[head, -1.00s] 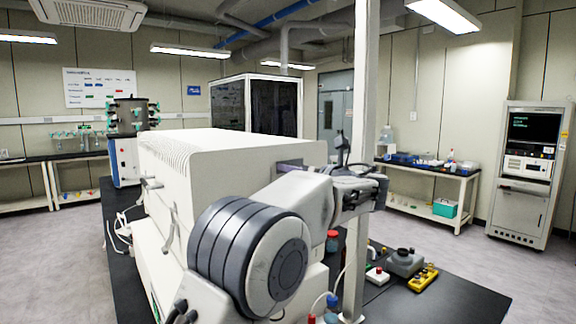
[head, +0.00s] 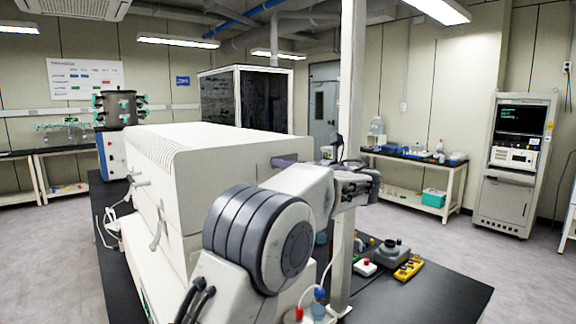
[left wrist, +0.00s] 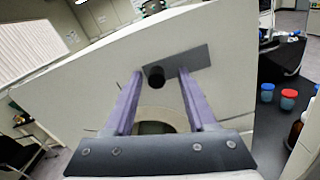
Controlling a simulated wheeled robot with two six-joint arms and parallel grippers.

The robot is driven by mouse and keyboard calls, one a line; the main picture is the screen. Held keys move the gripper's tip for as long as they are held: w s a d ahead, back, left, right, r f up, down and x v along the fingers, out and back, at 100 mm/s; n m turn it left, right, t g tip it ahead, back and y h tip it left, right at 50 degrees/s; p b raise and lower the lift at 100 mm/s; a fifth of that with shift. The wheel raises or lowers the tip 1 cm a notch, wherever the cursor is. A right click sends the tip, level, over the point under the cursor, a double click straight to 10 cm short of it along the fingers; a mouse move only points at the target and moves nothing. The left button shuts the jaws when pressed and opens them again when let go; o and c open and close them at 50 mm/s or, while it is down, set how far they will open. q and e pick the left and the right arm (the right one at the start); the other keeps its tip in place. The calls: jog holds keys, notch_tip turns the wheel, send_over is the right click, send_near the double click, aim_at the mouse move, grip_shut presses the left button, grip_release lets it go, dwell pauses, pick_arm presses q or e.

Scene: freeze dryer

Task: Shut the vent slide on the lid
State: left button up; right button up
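The white box-shaped machine (head: 200,165) stands on a dark bench in the head view. In the left wrist view its white face (left wrist: 225,70) carries a grey plate (left wrist: 192,60) with a short black knob (left wrist: 155,76). I take the plate and knob for the vent slide. My left gripper (left wrist: 160,73) is open, its two purple fingers on either side of the knob with gaps showing. A rounded cream shape with a dark opening (left wrist: 155,128) shows between the fingers. My right gripper is not in view.
A pale post (head: 349,100) rises close beside my left arm. Small items, including a yellow block (head: 408,269) and a grey device (head: 390,251), sit on the black bench right of the machine. Blue-lidded and red-lidded jars (left wrist: 288,97) show in the wrist view.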

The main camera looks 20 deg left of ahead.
pick_arm(q)
jog(key=b+v, duration=0.2)
jog(key=v, duration=0.8)
jog(key=shift+d+b, duration=0.2)
jog(key=shift+b, duration=0.1)
jog(key=shift+s, duration=0.15)
